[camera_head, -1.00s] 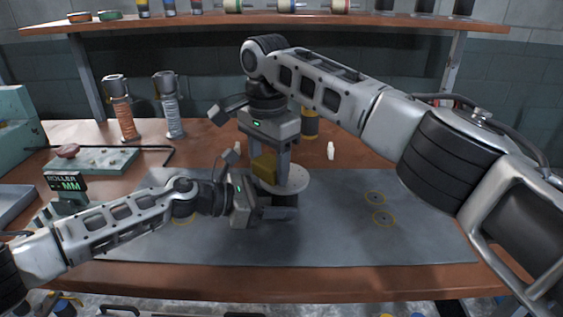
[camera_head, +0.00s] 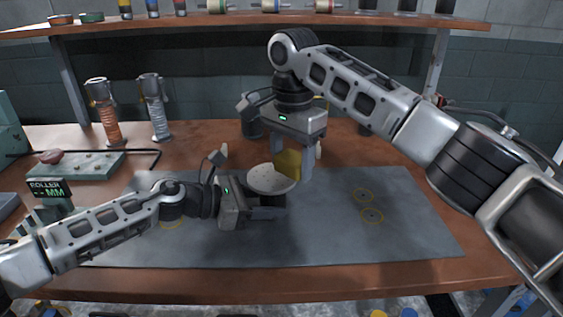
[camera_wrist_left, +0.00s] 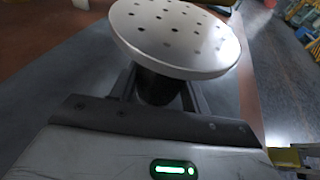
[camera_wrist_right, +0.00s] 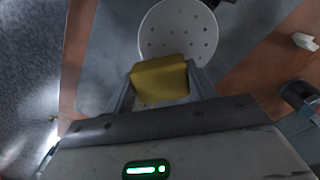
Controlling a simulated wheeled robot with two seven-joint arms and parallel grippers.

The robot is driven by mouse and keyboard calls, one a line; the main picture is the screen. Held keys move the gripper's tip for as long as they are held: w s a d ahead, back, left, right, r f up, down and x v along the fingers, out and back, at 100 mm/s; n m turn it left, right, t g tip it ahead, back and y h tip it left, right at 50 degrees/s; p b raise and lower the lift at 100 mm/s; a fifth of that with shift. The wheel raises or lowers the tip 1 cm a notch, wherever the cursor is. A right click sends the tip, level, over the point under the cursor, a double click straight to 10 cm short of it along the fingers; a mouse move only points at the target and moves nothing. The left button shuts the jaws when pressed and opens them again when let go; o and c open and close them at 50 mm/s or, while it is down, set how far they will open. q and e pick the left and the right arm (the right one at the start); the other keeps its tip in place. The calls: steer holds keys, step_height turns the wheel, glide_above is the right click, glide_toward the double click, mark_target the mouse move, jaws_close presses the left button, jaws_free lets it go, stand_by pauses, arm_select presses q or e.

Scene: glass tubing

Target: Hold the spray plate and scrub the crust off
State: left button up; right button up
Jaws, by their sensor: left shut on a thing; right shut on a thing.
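The spray plate (camera_head: 265,180) is a pale round disc with small dark holes on a dark stem. My left gripper (camera_head: 268,207) is shut on its stem and holds it face up and slightly tilted above the grey mat. In the left wrist view the plate (camera_wrist_left: 175,38) shows dark holes; I cannot make out any clear crust. My right gripper (camera_head: 293,170) points down, shut on a yellow scrubbing block (camera_head: 287,163), at the plate's right edge. In the right wrist view the block (camera_wrist_right: 160,80) overlaps the plate's near edge; I cannot tell whether they touch.
The grey mat (camera_head: 330,235) is mostly clear, with yellow ring marks on its right. Two upright coiled-tube stands (camera_head: 106,115) are at the back left, by a green-grey block and a roller display (camera_head: 48,189). A shelf (camera_head: 230,19) runs across the back.

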steer(key=shift+a+r, duration=0.1)
steer(key=shift+r, duration=3.55)
arm_select(q)
steer(key=o, duration=0.8)
steer(key=shift+o, duration=0.2)
steer(key=shift+a, duration=0.1)
